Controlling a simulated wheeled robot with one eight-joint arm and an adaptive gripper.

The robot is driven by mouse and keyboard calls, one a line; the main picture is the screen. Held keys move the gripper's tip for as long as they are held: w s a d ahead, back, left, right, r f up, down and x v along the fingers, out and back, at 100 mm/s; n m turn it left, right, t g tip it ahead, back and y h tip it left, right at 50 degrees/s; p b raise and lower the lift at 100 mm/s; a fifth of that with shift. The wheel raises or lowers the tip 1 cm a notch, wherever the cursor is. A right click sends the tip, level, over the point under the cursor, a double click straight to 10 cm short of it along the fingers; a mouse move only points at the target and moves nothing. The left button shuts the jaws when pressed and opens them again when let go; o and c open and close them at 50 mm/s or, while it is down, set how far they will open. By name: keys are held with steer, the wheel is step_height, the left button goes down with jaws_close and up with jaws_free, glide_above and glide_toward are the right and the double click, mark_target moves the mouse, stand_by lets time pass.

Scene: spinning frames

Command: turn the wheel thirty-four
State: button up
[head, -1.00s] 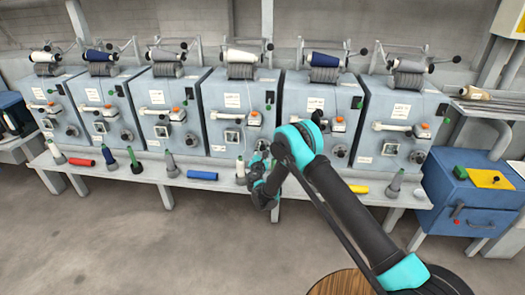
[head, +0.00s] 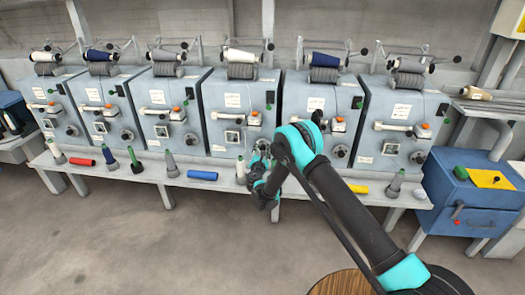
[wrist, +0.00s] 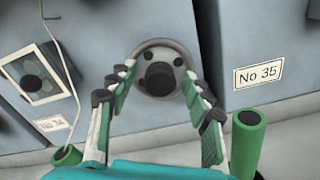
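The wheel (wrist: 158,76), a round grey disc with a dark knob in its middle and small dark holes, is on the front of a grey-blue machine (wrist: 100,50). A label reading No 34 (wrist: 54,124) is low on that same front. My gripper (wrist: 155,88) is open in the wrist view, with one finger on each side of the wheel's lower part and nothing held. I cannot tell whether the fingers touch it. In the head view my gripper (head: 258,165) is in front of the fourth machine (head: 243,97) from the left, and my arm largely hides the wheel there.
A neighbouring machine marked No 35 (wrist: 258,74) stands close on the right. Green-topped bobbins stand below, one at the lower right (wrist: 246,140) near my finger. A blue tube (head: 202,175) and a yellow one (head: 358,189) lie on the bench. The floor in front is clear.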

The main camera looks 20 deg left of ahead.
steer(key=v, duration=0.7)
steer(key=shift+s, duration=0.25)
stand_by(0.5)
